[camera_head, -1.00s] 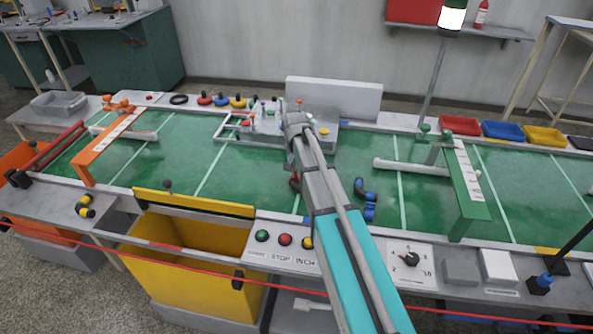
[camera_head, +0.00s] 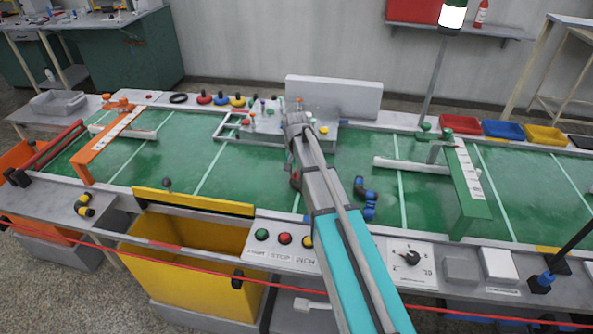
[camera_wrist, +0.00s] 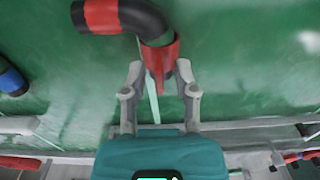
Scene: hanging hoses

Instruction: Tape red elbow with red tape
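A black elbow with red bands (camera_wrist: 125,18) lies on the green mat at the top of the wrist view. Its lower red end is at the fingertips, and a narrow red strip (camera_wrist: 159,78) extends from it between the fingers. My gripper (camera_wrist: 159,68) has its two fingers apart, on either side of that red end. Whether they touch it cannot be told. In the head view my arm covers most of the elbow; a small dark red part (camera_head: 296,181) shows beside it. A red tape roll (camera_head: 204,97) stands on the back ledge.
Blue (camera_head: 221,98) and yellow (camera_head: 238,101) rolls stand beside the red one. A blue-banded elbow (camera_head: 364,190) lies right of my arm. An orange gate (camera_head: 88,160) and green gate (camera_head: 467,190) flank the mat. A yellow bin (camera_head: 185,240) is in front.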

